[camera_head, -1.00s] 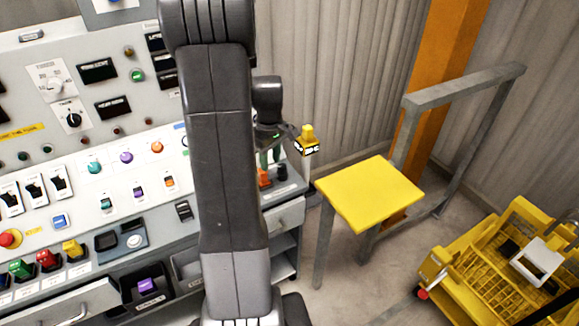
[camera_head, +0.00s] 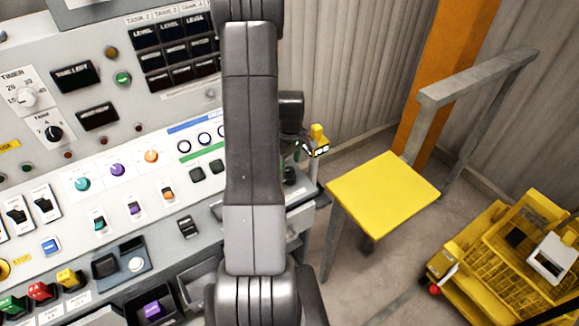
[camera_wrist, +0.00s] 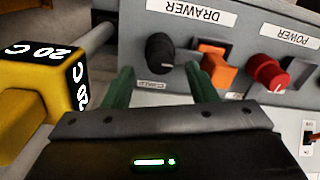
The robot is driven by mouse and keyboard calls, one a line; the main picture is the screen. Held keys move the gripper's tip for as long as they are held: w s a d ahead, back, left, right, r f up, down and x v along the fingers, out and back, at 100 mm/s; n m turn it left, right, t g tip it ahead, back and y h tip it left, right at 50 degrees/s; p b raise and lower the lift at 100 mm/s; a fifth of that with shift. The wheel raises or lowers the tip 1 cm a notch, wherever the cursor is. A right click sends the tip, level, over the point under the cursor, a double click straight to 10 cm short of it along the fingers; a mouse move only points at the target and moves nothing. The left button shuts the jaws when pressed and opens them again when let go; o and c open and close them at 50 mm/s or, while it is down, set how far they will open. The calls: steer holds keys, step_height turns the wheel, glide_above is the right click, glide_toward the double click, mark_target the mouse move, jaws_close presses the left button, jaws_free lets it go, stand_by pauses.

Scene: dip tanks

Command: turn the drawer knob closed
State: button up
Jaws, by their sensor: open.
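The drawer knob (camera_wrist: 160,53) is a black round knob on a grey panel, under an upside-down DRAWER label (camera_wrist: 198,14) in the wrist view. A small white label, too small to read surely, lies by it. My gripper (camera_wrist: 161,82) is open, with its two green fingers apart on either side of the knob's line and nothing between them. The fingertips appear just short of the knob; contact cannot be told. The knob's pointer direction is unclear. In the head view my arm hides most of the gripper.
An orange square button (camera_wrist: 216,68) sits close beside the right finger, with a red knob (camera_wrist: 267,72) under a POWER label beyond. A yellow block with black faces (camera_wrist: 40,100) stands close at left. A yellow-topped table (camera_head: 382,195) and yellow cart (camera_head: 510,255) stand right of the console.

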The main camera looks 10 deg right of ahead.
mark_target(289, 169)
steer(key=shift+f, duration=1.7)
steer(key=c, duration=1)
